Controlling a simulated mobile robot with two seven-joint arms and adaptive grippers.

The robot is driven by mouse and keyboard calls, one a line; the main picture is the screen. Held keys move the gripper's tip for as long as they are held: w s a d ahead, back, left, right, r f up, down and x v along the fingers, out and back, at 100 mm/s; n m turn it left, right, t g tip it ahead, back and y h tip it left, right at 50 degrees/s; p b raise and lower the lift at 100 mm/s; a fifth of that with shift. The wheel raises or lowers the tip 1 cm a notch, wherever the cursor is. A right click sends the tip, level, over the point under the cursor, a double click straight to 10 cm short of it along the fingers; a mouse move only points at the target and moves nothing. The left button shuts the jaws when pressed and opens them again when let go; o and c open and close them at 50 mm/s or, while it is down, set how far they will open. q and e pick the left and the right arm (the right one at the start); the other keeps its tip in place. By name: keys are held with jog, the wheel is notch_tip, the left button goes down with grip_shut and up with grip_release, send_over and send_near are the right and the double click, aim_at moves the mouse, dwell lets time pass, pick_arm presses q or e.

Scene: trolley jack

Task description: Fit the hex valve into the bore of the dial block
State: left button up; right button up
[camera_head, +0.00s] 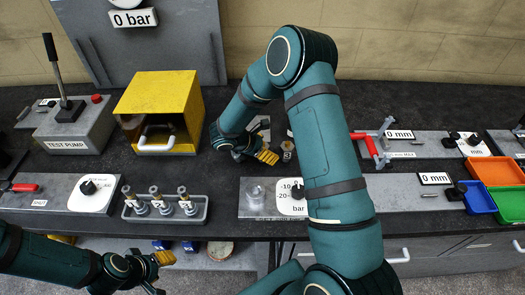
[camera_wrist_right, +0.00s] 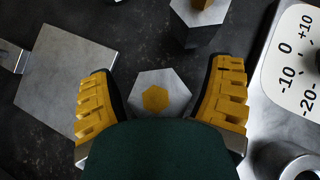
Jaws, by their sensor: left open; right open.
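In the right wrist view a steel hexagonal piece with a brass hexagonal centre (camera_wrist_right: 155,98), which looks like a hex valve, lies between the spread fingers of my right gripper (camera_wrist_right: 166,82). A gap shows on each side. In the head view my right gripper (camera_head: 258,155) is low over the bench, behind the dial block (camera_head: 250,211); the piece between its fingers is hidden there. The block has a dial (camera_head: 291,188) and a round bore (camera_head: 257,190), whose ring shows in the wrist view (camera_wrist_right: 302,167). My left gripper (camera_head: 163,270) is open and empty, low at the front left.
A second brass-topped hex piece (camera_head: 287,149) stands close right of my right gripper. A tray (camera_head: 137,216) holds three similar pieces. A yellow housing (camera_head: 160,95), test pump (camera_head: 68,130) and coloured bins (camera_head: 490,170) stand around. My right arm covers the bench's middle.

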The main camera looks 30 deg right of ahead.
grip_shut()
jog(key=shift+r, duration=0.1)
